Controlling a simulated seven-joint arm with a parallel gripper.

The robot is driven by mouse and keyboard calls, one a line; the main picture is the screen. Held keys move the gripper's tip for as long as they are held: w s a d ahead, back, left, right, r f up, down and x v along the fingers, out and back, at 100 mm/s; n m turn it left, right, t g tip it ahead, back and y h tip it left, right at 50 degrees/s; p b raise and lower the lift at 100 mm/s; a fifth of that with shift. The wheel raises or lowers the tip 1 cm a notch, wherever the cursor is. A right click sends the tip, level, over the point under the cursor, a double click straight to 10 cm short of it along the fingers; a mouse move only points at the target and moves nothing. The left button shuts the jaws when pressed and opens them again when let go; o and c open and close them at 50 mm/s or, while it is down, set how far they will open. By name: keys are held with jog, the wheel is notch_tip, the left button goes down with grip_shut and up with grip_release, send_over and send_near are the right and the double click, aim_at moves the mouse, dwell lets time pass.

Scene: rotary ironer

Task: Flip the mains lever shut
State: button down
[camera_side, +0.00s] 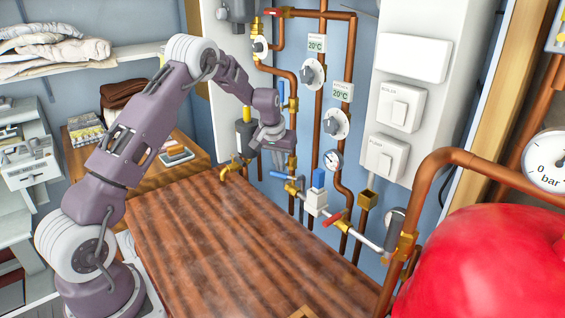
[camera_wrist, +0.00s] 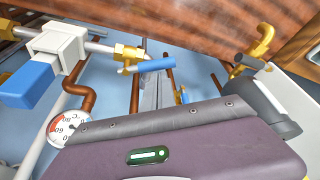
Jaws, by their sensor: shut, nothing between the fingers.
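No label marks the mains lever, so I cannot tell for certain which it is. A blue lever (camera_side: 279,175) sits on a brass valve at the left end of the low horizontal pipe. It also shows in the wrist view (camera_wrist: 155,65), lying roughly in line with that pipe. My gripper (camera_side: 291,166) points down close to this lever. In the wrist view its fingers (camera_wrist: 153,88) are together and empty, with their tips by the lever; whether they touch it is unclear. A red lever (camera_side: 334,217) sits farther right on the same pipe.
A white valve body with a blue block (camera_side: 318,190) stands right of my gripper. Copper pipes and a dial gauge (camera_side: 333,160) crowd the wall. The wooden table (camera_side: 215,235) is mostly clear. A large red object (camera_side: 485,265) fills the lower right.

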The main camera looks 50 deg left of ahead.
aim_at(281, 176)
jog(key=n, duration=0.1)
jog(key=s+n, duration=0.1)
jog(key=n, duration=0.1)
jog(key=d+n+g+y, duration=0.1)
jog(key=shift+s, duration=0.35)
jog(key=n, duration=0.1)
jog(key=d+n+g, duration=0.1)
jog(key=n, duration=0.1)
jog(key=s+n, duration=0.1)
jog(key=n, duration=0.1)
jog(key=shift+s+d+g+y, duration=0.1)
jog(key=shift+d+g+y, duration=0.2)
jog(key=shift+y, duration=0.1)
jog(key=shift+w+d, duration=0.15)
jog(key=shift+w, duration=0.65)
